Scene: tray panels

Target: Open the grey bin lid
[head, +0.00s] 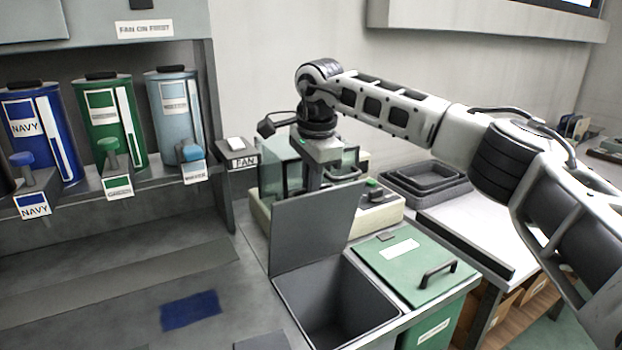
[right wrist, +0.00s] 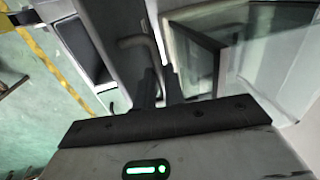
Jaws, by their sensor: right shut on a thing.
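The grey bin lid (head: 315,230) stands raised, nearly upright, at the back edge of the grey bin (head: 345,300). The bin's dark inside shows and looks empty. My right gripper (head: 335,178) is behind the top of the raised lid, its fingertips partly hidden by it. In the right wrist view its fingers (right wrist: 160,92) are shut on the lid's handle (right wrist: 130,42). My left gripper is not in view.
A green-lidded bin (head: 405,265) stands right of the grey bin. A glass-sided device (head: 280,175) is close behind the lid. Navy (head: 45,135), green (head: 110,120) and light-blue (head: 175,105) canisters stand at left. Stacked dark trays (head: 430,185) lie at right.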

